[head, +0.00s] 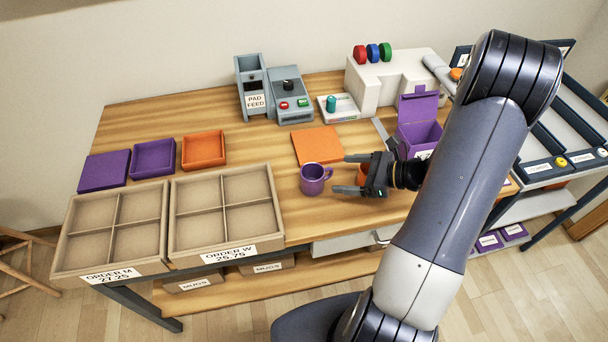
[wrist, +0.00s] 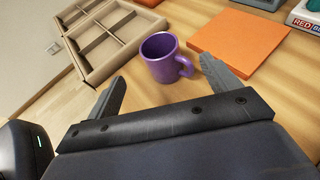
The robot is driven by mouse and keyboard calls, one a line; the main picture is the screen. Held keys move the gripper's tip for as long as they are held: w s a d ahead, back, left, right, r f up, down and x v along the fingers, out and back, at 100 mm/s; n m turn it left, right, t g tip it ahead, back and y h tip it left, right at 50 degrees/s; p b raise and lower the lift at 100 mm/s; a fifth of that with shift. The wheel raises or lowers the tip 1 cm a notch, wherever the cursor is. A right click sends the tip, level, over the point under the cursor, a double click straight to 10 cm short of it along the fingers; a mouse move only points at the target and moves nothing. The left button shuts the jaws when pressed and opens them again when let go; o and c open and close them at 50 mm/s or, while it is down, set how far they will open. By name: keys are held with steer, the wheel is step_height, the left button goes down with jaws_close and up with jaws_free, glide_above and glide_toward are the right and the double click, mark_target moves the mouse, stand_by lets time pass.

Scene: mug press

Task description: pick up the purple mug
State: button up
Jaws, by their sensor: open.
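The purple mug (head: 312,180) stands upright on the wooden table, just left of my gripper in the head view. Its handle points to the right, towards the orange square. My gripper (head: 345,174) is open, with its two fingers pointing at the mug. In the wrist view the mug (wrist: 161,57) lies ahead of and between the spread fingers of my gripper (wrist: 165,82), with its handle near the right finger. The mug looks empty. An orange object (head: 362,174), partly hidden, shows behind my gripper.
An orange square (head: 318,145) lies flat behind the mug. Two divided cardboard trays (head: 222,212) (head: 110,232) stand at the left front edge. Purple and orange boxes (head: 203,150) are behind them. A purple open box (head: 418,130) and a white machine (head: 385,80) stand at the right back.

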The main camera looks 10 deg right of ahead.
mark_target(314, 174)
steer(key=x, duration=0.5)
steer(key=shift+w+a+f+p, duration=0.1)
steer(key=shift+a+p, duration=0.2)
steer(key=shift+p, duration=0.05)
steer(key=shift+p+x, duration=0.5)
steer(key=shift+x, duration=1.75)
steer(key=shift+d+f, duration=0.1)
steer(key=shift+f, duration=0.05)
steer(key=shift+c, duration=0.4)
steer(key=c, duration=1.1)
